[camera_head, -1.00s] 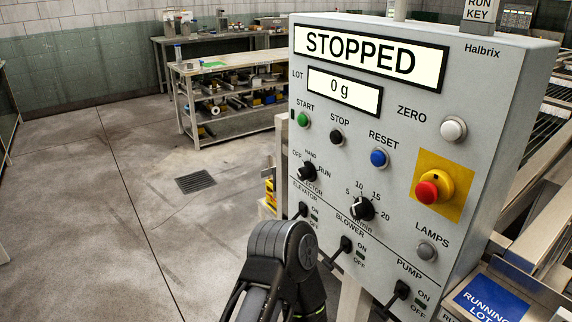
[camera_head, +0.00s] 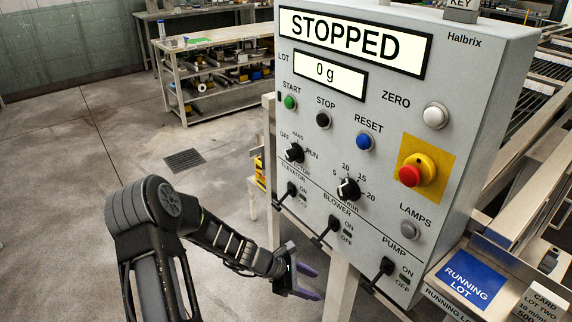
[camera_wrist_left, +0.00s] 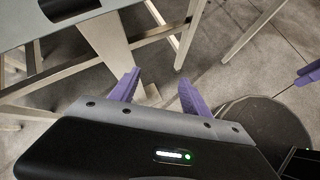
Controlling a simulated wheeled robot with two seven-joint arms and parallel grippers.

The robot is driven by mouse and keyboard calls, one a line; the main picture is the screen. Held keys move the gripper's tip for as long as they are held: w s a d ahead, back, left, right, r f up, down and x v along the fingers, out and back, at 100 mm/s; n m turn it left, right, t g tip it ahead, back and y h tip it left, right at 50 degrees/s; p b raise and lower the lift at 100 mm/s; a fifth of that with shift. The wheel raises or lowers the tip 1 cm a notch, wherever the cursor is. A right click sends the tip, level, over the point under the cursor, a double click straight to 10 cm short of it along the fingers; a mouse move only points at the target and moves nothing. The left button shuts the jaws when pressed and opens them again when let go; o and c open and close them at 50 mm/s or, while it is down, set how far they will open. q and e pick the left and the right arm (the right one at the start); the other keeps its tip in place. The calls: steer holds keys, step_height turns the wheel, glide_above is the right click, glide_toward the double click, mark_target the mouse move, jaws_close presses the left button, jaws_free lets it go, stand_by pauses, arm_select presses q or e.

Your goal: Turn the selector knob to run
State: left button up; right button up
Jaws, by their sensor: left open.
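The selector knob (camera_head: 294,152) is a black knob with a pale mark on the left part of the grey control panel (camera_head: 400,110). OFF, HAND and RUN are printed around it; I cannot tell surely which one it points to. My left gripper (camera_head: 314,283) is open and empty, its purple fingers below the panel's lower edge and well below the knob. Its fingers also show in the left wrist view (camera_wrist_left: 157,88), with nothing between them. Purple finger-like parts (camera_wrist_left: 308,74) at that view's right edge look like my right gripper, mostly cut off.
The display (camera_head: 352,42) reads STOPPED. A dial (camera_head: 348,189) sits right of the knob; switch levers (camera_head: 330,230) stick out below. A yellow-backed red button (camera_head: 411,175) is at the right. A workbench (camera_head: 215,40) stands behind, with open floor at left.

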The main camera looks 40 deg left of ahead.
arm_select(q)
steer(key=w+a+r+n+t+y, duration=0.1)
steer(key=w+a+r+n+t, duration=0.2)
steer(key=a+r, duration=0.4)
steer(key=w+a+r+n+t, duration=0.2)
steer(key=a+r+n, duration=0.1)
steer(key=a+r, duration=0.35)
steer(key=n+t, duration=0.5)
glide_toward(288, 155)
steer(key=w, duration=0.1)
steer(key=shift+w+d+f+p, duration=0.15)
steer(key=shift+w+d+p, duration=0.15)
steer(key=shift+p, duration=0.15)
steer(key=shift+p+x, duration=0.75)
steer(key=shift+x, duration=3.15)
steer(key=shift+a, duration=0.1)
steer(key=shift+c, duration=0.2)
jaws_close()
